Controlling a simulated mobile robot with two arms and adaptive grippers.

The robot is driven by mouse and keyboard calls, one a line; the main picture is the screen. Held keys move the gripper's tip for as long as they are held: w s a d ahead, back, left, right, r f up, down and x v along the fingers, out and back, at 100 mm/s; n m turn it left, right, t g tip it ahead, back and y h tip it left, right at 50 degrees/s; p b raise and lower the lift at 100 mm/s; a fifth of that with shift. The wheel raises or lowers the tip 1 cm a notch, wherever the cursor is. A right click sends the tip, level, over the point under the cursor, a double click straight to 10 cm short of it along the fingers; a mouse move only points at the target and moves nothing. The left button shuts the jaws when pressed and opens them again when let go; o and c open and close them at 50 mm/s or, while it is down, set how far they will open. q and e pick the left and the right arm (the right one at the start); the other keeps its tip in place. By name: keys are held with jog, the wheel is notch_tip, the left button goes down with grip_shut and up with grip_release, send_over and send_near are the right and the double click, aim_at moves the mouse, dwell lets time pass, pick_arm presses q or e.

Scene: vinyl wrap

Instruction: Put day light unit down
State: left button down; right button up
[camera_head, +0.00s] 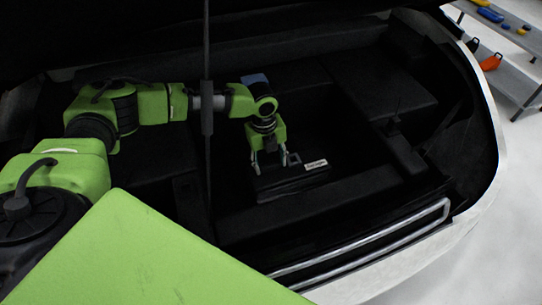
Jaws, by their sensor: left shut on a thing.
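The day light unit appears to be the flat black box (294,182) with a small white label, inside the dark open compartment of the car. My left gripper (270,168) reaches in from the left above it, fingers pointing down, and is shut on the box's upper left part. The box lies low in the compartment; I cannot tell whether it touches the floor. My right gripper is not in view.
The compartment has dark walls and a raised block (395,75) on its right. A pale car body edge (482,150) with a bright trim bar (370,240) borders the front. A thin dark vertical rod (207,120) stands before my left arm. A grey shelf (518,75) with tools stands at top right.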

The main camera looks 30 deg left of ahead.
pick_arm(q)
jog(key=shift+w+f, duration=0.2)
jog(key=shift+f, duration=1.6)
jog(key=c, duration=1)
grip_release()
jog(key=shift+s+f, duration=0.25)
jog(key=r, duration=1.2)
jog(key=shift+s+a+r, duration=0.1)
jog(key=shift+s+a, duration=0.25)
jog(key=shift+w, duration=0.1)
